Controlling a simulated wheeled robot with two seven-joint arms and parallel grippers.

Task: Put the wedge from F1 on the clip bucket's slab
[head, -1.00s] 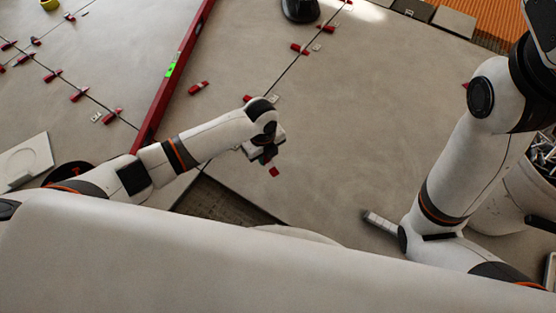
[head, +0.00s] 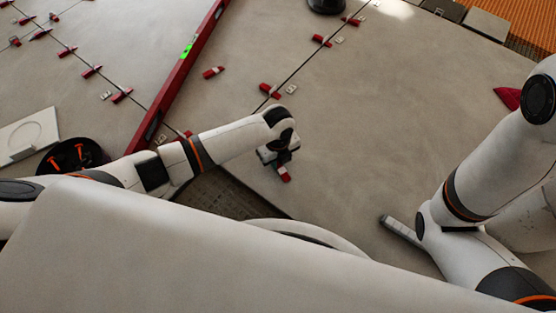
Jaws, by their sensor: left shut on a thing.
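My left gripper (head: 280,158) is shut on a small red wedge (head: 285,174), whose red end sticks out below the fingers. It is low over the large beige slab (head: 350,130), near the dark opening in front of my body; I cannot tell whether the wedge touches the slab. A pale bucket (head: 525,218), perhaps the clip bucket, stands at the right, largely hidden by my right arm; its contents are not visible now.
Red wedges (head: 268,91) and pale clips line the slab joints. A long red level (head: 180,75) lies at the left. A dark bucket (head: 75,153) with orange-red pieces stands beside a white plate (head: 28,135). The middle slab is clear.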

